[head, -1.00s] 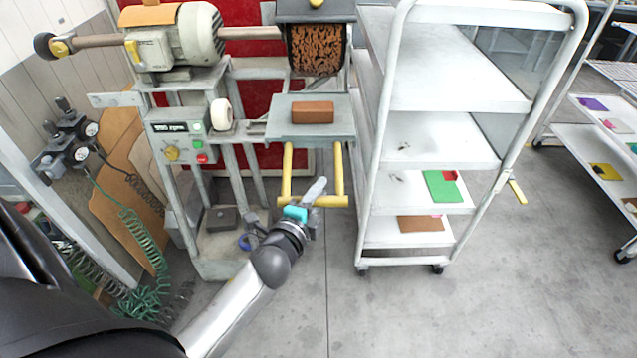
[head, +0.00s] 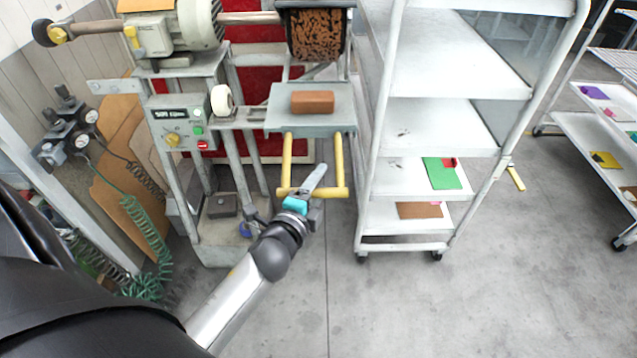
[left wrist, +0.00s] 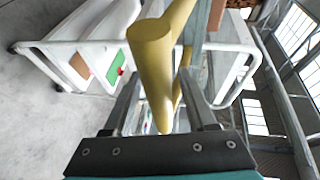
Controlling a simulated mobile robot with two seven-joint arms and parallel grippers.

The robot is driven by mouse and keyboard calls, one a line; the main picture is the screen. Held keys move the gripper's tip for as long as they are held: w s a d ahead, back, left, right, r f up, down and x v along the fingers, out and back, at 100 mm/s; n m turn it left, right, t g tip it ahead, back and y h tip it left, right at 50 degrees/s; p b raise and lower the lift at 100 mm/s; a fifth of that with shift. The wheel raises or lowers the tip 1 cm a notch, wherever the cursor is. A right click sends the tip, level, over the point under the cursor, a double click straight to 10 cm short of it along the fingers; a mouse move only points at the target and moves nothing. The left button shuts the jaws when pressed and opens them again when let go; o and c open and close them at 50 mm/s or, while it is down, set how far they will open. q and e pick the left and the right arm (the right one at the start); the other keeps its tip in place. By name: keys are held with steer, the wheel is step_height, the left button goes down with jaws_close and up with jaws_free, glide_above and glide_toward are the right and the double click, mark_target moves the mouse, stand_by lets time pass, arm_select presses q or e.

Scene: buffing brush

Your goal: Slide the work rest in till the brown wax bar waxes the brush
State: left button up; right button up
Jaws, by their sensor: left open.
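The brown wax bar (head: 312,102) lies on the grey work rest (head: 285,120), below and in front of the brown brush (head: 317,35). A clear gap shows between bar and brush. The work rest has a yellow U-shaped handle (head: 338,160) on its near side. My left gripper (head: 314,188) is at the handle's crossbar, near its middle. In the left wrist view the open fingers (left wrist: 165,110) stand either side of the yellow bar (left wrist: 152,60). I cannot tell whether they touch it. My right gripper is out of view.
A motor (head: 185,30) drives the brush shaft. A control box (head: 180,125) with a display and buttons is at left. A white shelf cart (head: 430,125) stands close on the right of the work rest. Green coiled hose (head: 145,240) hangs at left. The floor in front is clear.

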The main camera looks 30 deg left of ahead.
arm_select(q)
steer(key=shift+s+d+r, duration=0.1)
steer(key=shift+s, duration=0.5)
steer(key=v, duration=1.4)
steer(key=shift+b, duration=0.3)
steer(key=s+d+f+n+g+h+b, duration=0.1)
steer(key=s+d+f+n+g, duration=0.1)
steer(key=f, duration=0.8)
steer(key=s+d+f+n+g+h+b, duration=0.1)
steer(key=s+d+f+n+g, duration=0.15)
steer(key=f, duration=0.75)
steer(key=s+d+f+n+g+b, duration=0.1)
steer(key=s+f+n+g, duration=0.1)
steer(key=f, duration=0.8)
steer(key=s+a+f+n+g+b, duration=0.1)
steer(key=s+f+n+g, duration=0.5)
steer(key=s+f, duration=1.2)
steer(key=shift+s+a+f+g+h+b, duration=0.3)
steer(key=shift+g+b, duration=0.4)
steer(key=shift+g, duration=0.45)
